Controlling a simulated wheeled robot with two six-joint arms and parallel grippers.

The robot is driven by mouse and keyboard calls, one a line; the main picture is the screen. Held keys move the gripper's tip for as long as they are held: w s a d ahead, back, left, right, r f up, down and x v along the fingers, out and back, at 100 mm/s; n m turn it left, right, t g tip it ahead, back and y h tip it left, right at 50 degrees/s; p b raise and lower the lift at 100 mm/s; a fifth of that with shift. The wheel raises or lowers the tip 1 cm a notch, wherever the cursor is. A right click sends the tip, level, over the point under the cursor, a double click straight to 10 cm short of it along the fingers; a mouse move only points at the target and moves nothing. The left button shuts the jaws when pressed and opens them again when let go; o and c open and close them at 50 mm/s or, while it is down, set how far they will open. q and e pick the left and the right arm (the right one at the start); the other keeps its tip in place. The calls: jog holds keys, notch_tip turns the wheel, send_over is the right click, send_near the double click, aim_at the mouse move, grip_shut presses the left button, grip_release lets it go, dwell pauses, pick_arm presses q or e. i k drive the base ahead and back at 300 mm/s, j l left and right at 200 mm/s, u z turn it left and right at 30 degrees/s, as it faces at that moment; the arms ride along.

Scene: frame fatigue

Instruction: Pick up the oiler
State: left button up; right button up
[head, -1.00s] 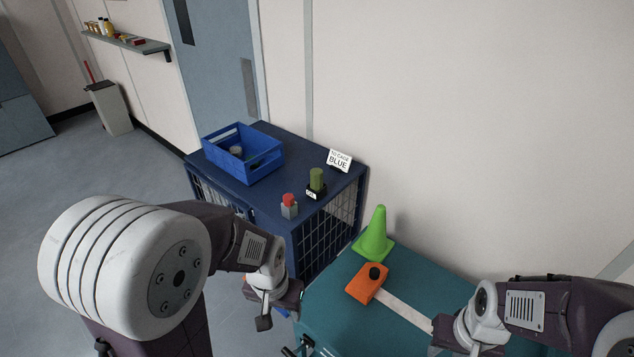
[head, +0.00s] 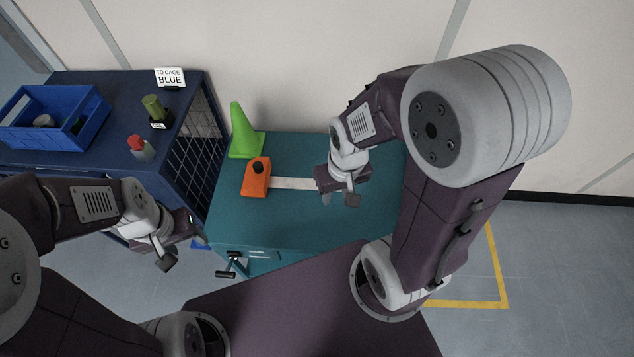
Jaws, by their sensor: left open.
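An olive-green cylinder (head: 152,105) stands in a black holder (head: 159,123) with a small white label on the blue cage top; the label is too small to read surely. A grey bottle with a red cap (head: 140,147) stands nearer the cage's front edge. I cannot tell for sure which of the two is the oiler. My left gripper (head: 180,250) is open and empty, in front of the cage and left of the teal cabinet, apart from both items. My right gripper (head: 339,200) is open and empty above the teal cabinet top.
The blue cage (head: 100,78) also carries a blue bin (head: 88,128) with items inside and a sign reading "TO CAGE BLUE" (head: 170,77). The teal cabinet (head: 285,150) holds a green cone (head: 242,132), an orange block (head: 256,177) and a pale strip (head: 292,184).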

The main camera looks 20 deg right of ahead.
aim_at(152, 102)
jog(key=i+j+z, duration=0.15)
jog(key=j+z, duration=0.15)
jog(key=j, duration=0.15)
jog(key=j+z, duration=0.65)
jog(key=j, duration=0.3)
jog(key=j+z, duration=0.3)
jog(key=j, duration=0.2)
jog(key=j+z, duration=0.35)
jog(key=k+j+z, duration=0.3)
jog(key=j, duration=0.25)
jog(key=j+z, duration=0.35)
jog(key=k+j+z, duration=0.3)
jog(key=i+j+z, duration=0.2)
jog(key=j+z, duration=0.15)
